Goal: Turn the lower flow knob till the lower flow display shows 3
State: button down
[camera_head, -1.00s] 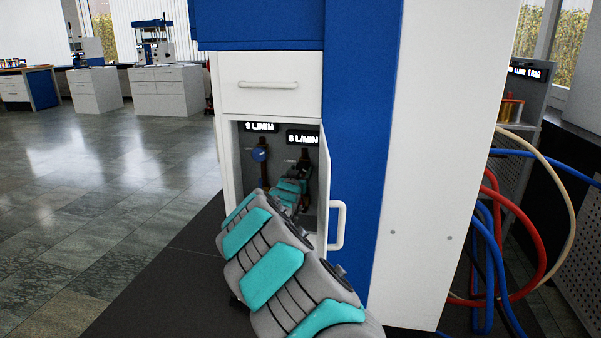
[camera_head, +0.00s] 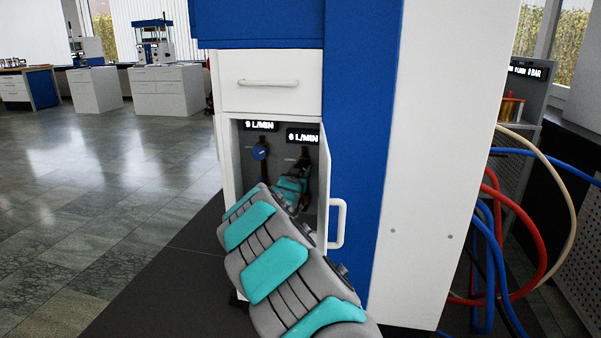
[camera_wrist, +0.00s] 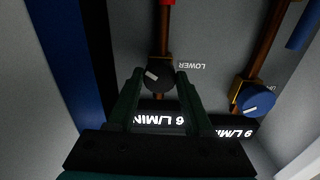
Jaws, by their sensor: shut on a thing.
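The lower flow knob (camera_wrist: 160,75) is dark with a pale pointer mark, beside the LOWER label in the wrist view. My gripper (camera_wrist: 159,77) is shut on it, one finger on each side. The gripper hides this knob in the head view, where my arm reaches into the open cabinet. The lower flow display (camera_head: 303,137) is the right one of two in the head view; its digit looks like a 6, though small. It also shows upside down between the fingers in the wrist view (camera_wrist: 160,119).
The blue upper knob (camera_head: 260,153) and its display (camera_head: 260,126), whose digit is hard to read, sit to the left inside the cabinet. The open door (camera_head: 325,200) with its white handle (camera_head: 338,223) stands close to the right of my arm. A drawer (camera_head: 270,84) is above.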

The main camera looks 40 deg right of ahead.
jog(key=shift+a+f+m+b, duration=0.15)
jog(key=shift+m+b, duration=0.25)
jog(key=m+b, duration=0.8)
jog(key=m, duration=0.2)
jog(key=shift+b, duration=0.3)
jog(key=shift+r+m, duration=0.2)
jog(key=shift+m, duration=0.2)
jog(key=shift+c, duration=1.5)
grip_release()
